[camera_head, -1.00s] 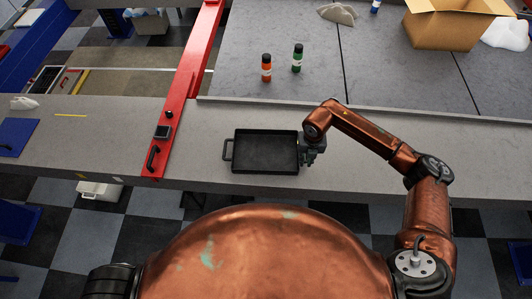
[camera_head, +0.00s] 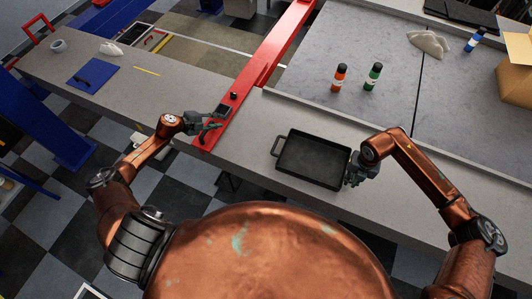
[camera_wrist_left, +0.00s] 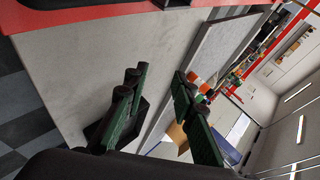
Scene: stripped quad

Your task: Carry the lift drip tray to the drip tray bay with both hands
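The drip tray (camera_head: 312,160) is a black rectangular pan lying on the grey counter in the head view. Its left handle (camera_head: 278,144) is free. My right gripper (camera_head: 353,174) is at the tray's right end and hides the handle there. Its fingers are too small and covered to tell whether they are shut on it. My left gripper (camera_head: 212,122) is open and empty, beside the red beam and left of the tray, apart from it. In the left wrist view, its two fingers (camera_wrist_left: 160,100) are spread. I cannot pick out the drip tray bay.
The red beam (camera_head: 240,90) crosses the counter (camera_head: 245,150) left of the tray. An orange bottle (camera_head: 339,78) and a green bottle (camera_head: 373,76) stand behind the tray. A blue mat (camera_head: 93,77) lies at far left. A cardboard box (camera_head: 515,75) is at far right.

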